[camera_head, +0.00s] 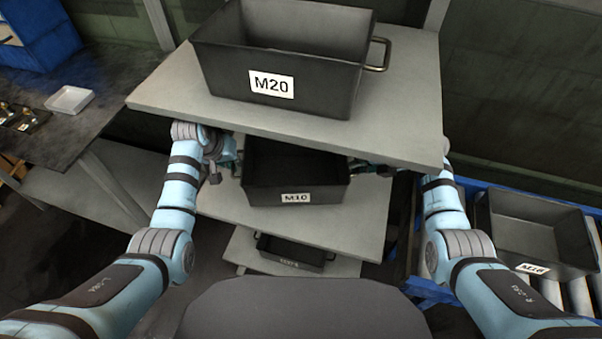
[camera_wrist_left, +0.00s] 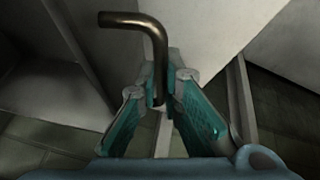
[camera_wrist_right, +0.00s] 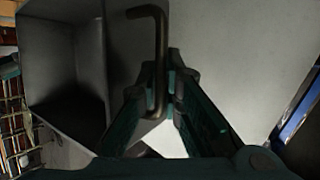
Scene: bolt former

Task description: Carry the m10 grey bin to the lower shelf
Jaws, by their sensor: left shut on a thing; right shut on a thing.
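The grey M10 bin (camera_head: 296,182) is at the middle shelf (camera_head: 225,207), below the top shelf, with its label facing me. I cannot tell whether it rests on that shelf or is just above it. My left gripper (camera_head: 238,168) is at its left side and is shut on a bent metal handle (camera_wrist_left: 150,30), as the left wrist view shows. My right gripper (camera_head: 358,167) is at its right side, partly hidden by the top shelf, and is shut on the other handle (camera_wrist_right: 160,40). The lower shelf (camera_head: 343,268) shows beneath, holding a small dark bin (camera_head: 290,254).
The top shelf (camera_head: 160,95) overhangs the M10 bin and carries the M20 bin (camera_head: 320,92). At right, another grey bin (camera_head: 535,235) sits on a blue-framed roller conveyor (camera_head: 578,297). At left is a dark workbench (camera_head: 50,135) with a white tray (camera_head: 69,99).

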